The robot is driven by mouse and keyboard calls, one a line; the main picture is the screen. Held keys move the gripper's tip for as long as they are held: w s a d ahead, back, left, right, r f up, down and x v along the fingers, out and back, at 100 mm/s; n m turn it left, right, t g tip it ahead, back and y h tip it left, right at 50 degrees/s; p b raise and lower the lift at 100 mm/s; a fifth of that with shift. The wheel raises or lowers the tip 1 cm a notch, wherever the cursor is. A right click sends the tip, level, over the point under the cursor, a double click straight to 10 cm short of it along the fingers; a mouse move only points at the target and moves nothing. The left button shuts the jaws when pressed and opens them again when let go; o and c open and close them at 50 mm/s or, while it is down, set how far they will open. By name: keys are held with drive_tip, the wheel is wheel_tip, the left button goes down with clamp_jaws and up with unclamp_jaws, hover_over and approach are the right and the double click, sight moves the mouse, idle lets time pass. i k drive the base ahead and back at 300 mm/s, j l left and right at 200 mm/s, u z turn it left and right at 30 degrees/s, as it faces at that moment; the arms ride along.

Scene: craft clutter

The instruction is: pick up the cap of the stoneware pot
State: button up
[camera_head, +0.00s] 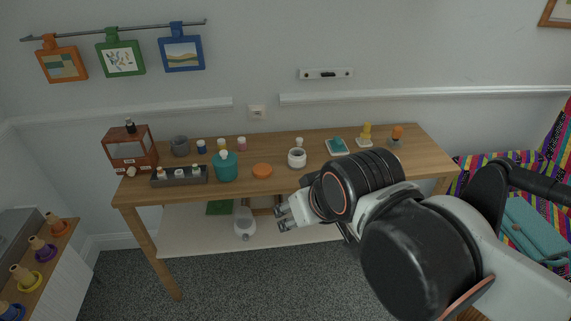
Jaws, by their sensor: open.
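Several pots stand on the wooden table (330,175); I cannot tell for sure which is the stoneware pot. A teal pot (225,171) with a small white piece (223,154) at its top stands left of centre. A grey pot (180,147) stands at the back left. A white pot (297,160) stands near the middle. A flat orange disc (262,171), perhaps a cap, lies between the teal and white pots. My gripper (284,217) is open and empty, in front of the table's front edge, lower in the picture than the pots and apart from them.
A dark tray (180,177) with small items and a brown glass-fronted box (130,148) stand at the left. Small holders (337,147) stand at the back right. A white bottle (244,223) is on the lower shelf (190,234). The table's front right is partly behind my arm.

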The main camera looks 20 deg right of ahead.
sight(262, 170)
drive_tip(key=i+l, duration=0.25)
drive_tip(key=i, duration=0.25)
drive_tip(key=i+l, duration=0.25)
drive_tip(key=i, duration=0.25)
drive_tip(key=j+u, duration=0.05)
